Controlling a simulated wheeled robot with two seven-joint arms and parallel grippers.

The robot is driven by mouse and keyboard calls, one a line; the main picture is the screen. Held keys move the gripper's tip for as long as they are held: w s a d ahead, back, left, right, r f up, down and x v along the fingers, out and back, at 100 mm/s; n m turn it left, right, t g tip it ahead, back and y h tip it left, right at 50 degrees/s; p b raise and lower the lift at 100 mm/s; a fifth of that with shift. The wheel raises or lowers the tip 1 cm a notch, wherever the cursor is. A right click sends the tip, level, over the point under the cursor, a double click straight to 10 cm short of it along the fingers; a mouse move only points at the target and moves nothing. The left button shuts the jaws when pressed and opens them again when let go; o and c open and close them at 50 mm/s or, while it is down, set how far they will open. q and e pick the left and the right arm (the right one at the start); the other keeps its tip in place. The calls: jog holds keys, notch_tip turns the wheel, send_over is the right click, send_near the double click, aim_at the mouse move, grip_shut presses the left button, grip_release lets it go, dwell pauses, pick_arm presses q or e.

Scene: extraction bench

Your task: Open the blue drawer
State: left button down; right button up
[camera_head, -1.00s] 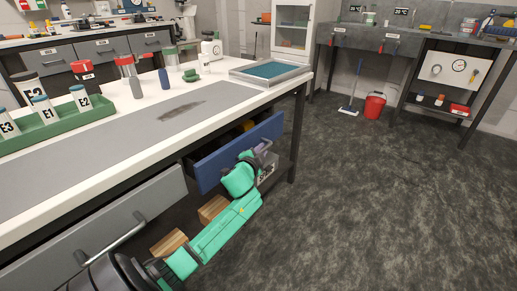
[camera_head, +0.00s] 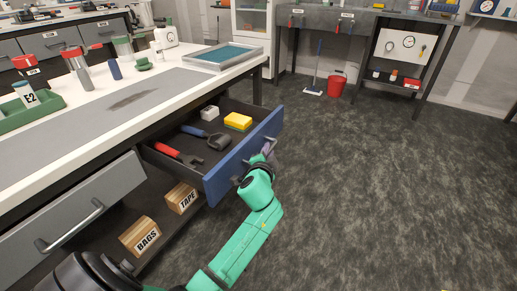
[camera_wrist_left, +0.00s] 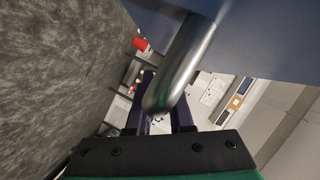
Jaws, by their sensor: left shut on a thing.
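The blue drawer (camera_head: 240,158) under the white-topped bench is pulled well out in the head view, its inside in plain sight. It holds a red-handled tool (camera_head: 178,154), a blue-handled tool (camera_head: 205,136), a yellow block (camera_head: 238,121) and a small pale block (camera_head: 210,113). My left gripper (camera_head: 266,156) is at the drawer's front face, shut on its handle, and partly hidden by my own wrist. In the left wrist view the metal handle bar (camera_wrist_left: 183,65) runs between the fingers. My right gripper is not in view.
A grey drawer (camera_head: 75,210) is left of the blue one. Boxes marked BAGS (camera_head: 140,236) and TAPE (camera_head: 182,198) sit on the shelf below. A blue-lined tray (camera_head: 222,56) lies on the bench top (camera_head: 175,100). The floor (camera_head: 390,180) to the right is open.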

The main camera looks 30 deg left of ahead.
pick_arm(q)
jog(key=shift+d+f, duration=0.1)
jog(key=shift+d, duration=0.2)
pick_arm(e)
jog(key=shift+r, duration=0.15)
pick_arm(q)
jog(key=c, duration=0.8)
grip_release()
jog(key=shift+s, duration=0.1)
jog(key=p+v, duration=0.2)
jog(key=v, duration=1.2)
jog(key=shift+s, duration=0.2)
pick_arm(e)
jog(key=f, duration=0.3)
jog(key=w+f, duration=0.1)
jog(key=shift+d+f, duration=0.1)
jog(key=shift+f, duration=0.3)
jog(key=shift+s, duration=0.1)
